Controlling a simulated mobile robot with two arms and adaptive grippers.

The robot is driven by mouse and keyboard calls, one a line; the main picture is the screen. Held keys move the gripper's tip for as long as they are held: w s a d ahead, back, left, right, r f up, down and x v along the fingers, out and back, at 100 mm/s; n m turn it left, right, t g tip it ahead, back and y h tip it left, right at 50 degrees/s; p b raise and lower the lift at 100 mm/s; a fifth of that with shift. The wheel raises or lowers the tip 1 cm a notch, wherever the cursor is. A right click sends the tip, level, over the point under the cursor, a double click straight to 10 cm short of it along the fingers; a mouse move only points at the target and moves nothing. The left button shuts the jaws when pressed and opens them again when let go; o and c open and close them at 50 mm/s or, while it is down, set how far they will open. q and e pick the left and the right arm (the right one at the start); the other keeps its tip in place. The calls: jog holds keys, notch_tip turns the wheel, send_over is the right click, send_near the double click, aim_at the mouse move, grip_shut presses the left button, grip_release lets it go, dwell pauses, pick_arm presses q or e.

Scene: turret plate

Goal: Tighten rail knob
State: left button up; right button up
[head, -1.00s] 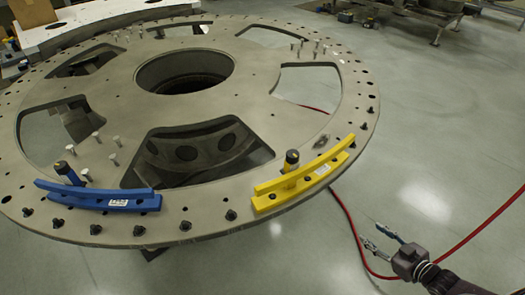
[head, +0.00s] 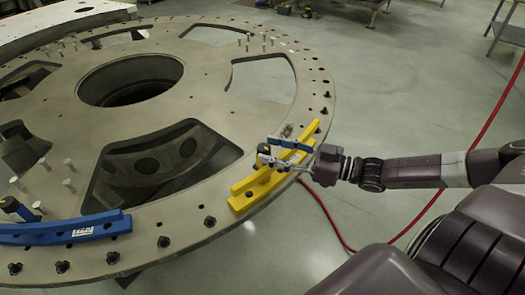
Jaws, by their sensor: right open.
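A yellow rail (head: 243,201) lies along the near right edge of the large round turret plate (head: 185,212). Its dark knob (head: 263,150) stands at the rail's middle, partly hidden by my gripper. My right gripper (head: 269,151) reaches in from the right over the yellow rail. Its fingers are open, with the tips at the knob, one to each side as far as I can see; whether they touch it I cannot tell. A blue rail (head: 60,231) with its own knob (head: 14,208) lies at the plate's near left edge. My left gripper is not in view.
The plate has large cutouts, a round central hole (head: 130,85) and several upright pins (head: 69,184). Black bolts (head: 210,221) line its rim. A red hose (head: 318,205) runs over the floor at right. The floor right of the plate is largely open.

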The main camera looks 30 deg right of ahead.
jog(key=shift+x, duration=1.3)
jog(key=shift+c, duration=0.3)
jog(key=c, duration=1.1)
jog(key=shift+r+p, duration=0.15)
jog(key=shift+p, duration=0.5)
jog(key=shift+c, duration=0.2)
jog(key=m+t+h+p, duration=0.1)
jog(key=m+h+p, duration=0.2)
jog(key=p, duration=0.4)
jog(key=m+t+h+p, duration=0.2)
jog(key=m+h+p, duration=0.1)
jog(key=h+p, duration=0.2)
jog(key=shift+r+p, duration=0.1)
jog(key=shift+p, duration=0.95)
jog(key=m+h, duration=0.1)
jog(key=m+h+p, duration=0.1)
jog(key=h, duration=0.1)
jog(key=shift+f+t, duration=0.2)
jog(key=shift+t, duration=0.1)
jog(key=shift+m+h+p, duration=0.3)
jog(key=shift+m+h, duration=0.9)
jog(key=shift+h, duration=1.2)
